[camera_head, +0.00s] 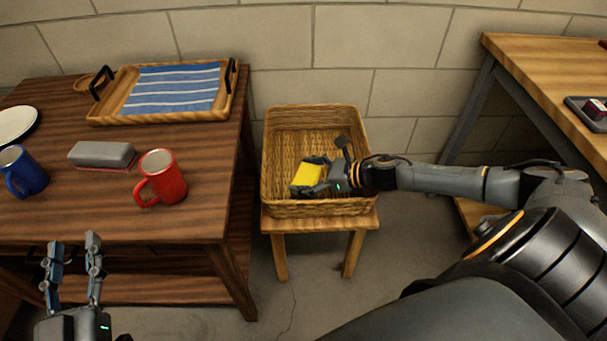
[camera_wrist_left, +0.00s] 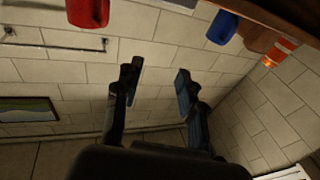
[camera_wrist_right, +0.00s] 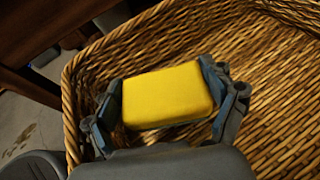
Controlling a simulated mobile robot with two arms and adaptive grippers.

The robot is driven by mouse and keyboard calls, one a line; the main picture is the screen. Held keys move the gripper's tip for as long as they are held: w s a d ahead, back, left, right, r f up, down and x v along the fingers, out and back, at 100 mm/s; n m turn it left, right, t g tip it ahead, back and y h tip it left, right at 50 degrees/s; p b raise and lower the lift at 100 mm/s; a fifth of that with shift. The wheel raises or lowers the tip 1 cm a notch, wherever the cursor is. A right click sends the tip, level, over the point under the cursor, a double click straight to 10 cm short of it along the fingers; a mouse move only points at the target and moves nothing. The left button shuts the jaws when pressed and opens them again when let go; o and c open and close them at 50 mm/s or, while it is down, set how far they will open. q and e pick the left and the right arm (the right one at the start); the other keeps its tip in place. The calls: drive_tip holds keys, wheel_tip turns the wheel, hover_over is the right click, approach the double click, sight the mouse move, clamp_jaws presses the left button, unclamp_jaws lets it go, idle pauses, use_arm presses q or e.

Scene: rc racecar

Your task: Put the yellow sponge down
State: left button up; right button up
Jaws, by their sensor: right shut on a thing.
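The yellow sponge (camera_head: 306,174) is a small block held in my right gripper (camera_head: 316,172), inside the rim of the wicker basket (camera_head: 318,207). In the right wrist view the sponge (camera_wrist_right: 166,95) sits between both fingers, which press on its two ends. The woven basket (camera_wrist_right: 275,95) lies beneath and around it. I cannot tell whether the sponge touches the basket floor. My left gripper (camera_head: 73,265) is open and empty in front of the brown table; its two spread fingers also show in the left wrist view (camera_wrist_left: 155,95).
The basket stands on a small wooden stool (camera_head: 319,225). The brown table (camera_head: 215,180) at left carries a red mug (camera_head: 168,180), a blue mug (camera_head: 25,172), a grey block (camera_head: 101,154), a white plate (camera_head: 17,124) and a tray (camera_head: 225,103) with a striped cloth. Another wooden table (camera_head: 545,65) stands at right.

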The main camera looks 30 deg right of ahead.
drive_tip(key=shift+f+b, duration=0.45)
drive_tip(key=shift+f, duration=0.15)
drive_tip(key=o, duration=0.8)
use_arm(q)
drive_tip(key=r, duration=0.1)
drive_tip(key=r+t, duration=0.1)
drive_tip(key=r+t+h, duration=0.1)
drive_tip(key=r, duration=0.1)
drive_tip(key=shift+s+d, duration=0.2)
drive_tip(key=shift+s, duration=0.2)
drive_tip(key=shift+f, duration=0.1)
